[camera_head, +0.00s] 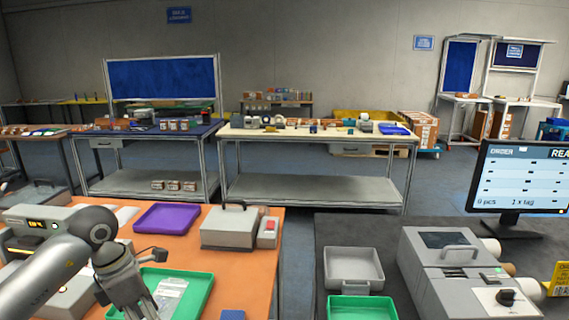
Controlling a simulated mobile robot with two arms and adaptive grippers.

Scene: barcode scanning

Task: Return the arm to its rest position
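My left arm comes in from the lower left, and my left gripper (130,300) points down over the left edge of a green tray (206,288) on the orange table (262,279). The fingertips run near the bottom edge of the picture, and their gap is not clear. A clear bag with a white label (171,292) lies in the green tray, just right of the gripper; I cannot tell whether they touch. My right gripper is not in view.
A purple tray (167,218) and a grey box device (226,229) stand farther back on the orange table. On the dark table at right are a grey tray (353,265), a second green tray (362,308), a label printer (455,270) and a monitor (520,180).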

